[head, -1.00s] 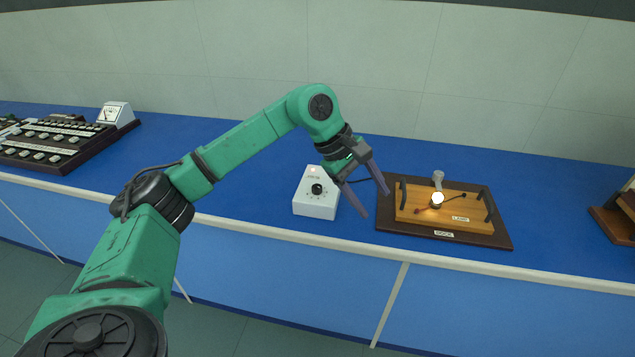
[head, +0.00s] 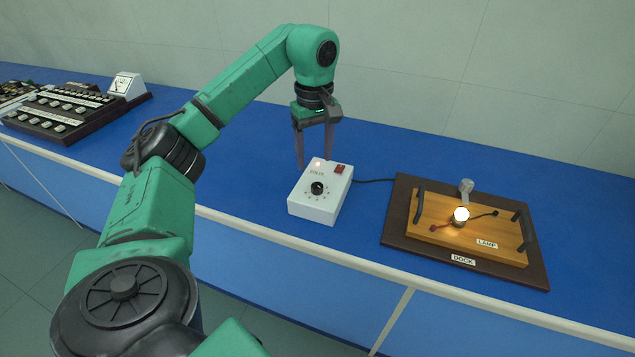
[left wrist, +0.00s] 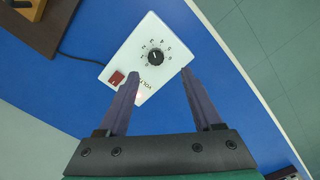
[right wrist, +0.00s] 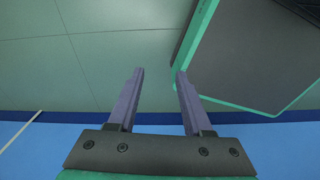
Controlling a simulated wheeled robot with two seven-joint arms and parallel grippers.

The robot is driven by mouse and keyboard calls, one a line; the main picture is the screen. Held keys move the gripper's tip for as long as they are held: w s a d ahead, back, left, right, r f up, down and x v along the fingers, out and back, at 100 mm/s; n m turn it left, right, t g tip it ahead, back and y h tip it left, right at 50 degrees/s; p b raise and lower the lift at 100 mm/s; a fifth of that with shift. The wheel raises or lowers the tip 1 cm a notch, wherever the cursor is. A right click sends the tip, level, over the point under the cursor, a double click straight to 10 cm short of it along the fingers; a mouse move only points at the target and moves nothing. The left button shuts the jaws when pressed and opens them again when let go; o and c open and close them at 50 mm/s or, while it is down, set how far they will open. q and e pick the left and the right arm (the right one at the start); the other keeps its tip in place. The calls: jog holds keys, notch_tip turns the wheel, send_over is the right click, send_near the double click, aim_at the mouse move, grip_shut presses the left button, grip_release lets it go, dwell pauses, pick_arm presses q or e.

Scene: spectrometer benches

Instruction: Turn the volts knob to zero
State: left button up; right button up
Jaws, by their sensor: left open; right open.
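The volts knob (head: 317,188) is a black round knob on a white supply box (head: 313,209) on the blue bench. In the left wrist view the knob (left wrist: 155,57) sits just beyond the fingertips, with a printed dial around it and the word VOLTS beside it. Its pointer is too small to read surely. My left gripper (head: 314,163) points down over the back part of the box, open and empty, not around the knob. My right gripper (right wrist: 160,72) is open and empty, facing the floor and bench front.
A red switch (head: 339,169) is on the box beside the left fingers. A cable runs right to a dark dock board (head: 394,232) carrying a wooden lamp base (head: 425,218) with a lit bulb (head: 461,215). A dark panel of knobs (head: 66,127) and a meter (head: 127,85) stand left.

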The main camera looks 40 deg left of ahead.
aim_at(317, 185)
pick_arm(q)
jog(key=f, duration=0.3)
jog(key=w+f, duration=0.1)
jog(key=f, duration=0.1)
jog(key=shift+f+p, duration=0.2)
jog(key=shift+p, duration=0.1)
notch_tip(317, 185, down, 3)
jog(key=shift+r, duration=0.1)
jog(key=shift+s+f, duration=0.1)
jog(key=shift+f, duration=0.15)
jog(key=shift+c, duration=0.4)
grip_shut()
pick_arm(e)
jog(key=shift+w+a+r, duration=0.15)
jog(key=shift+w, duration=0.25)
jog(key=shift+w+a+r, duration=0.1)
jog(key=shift+w, duration=0.3)
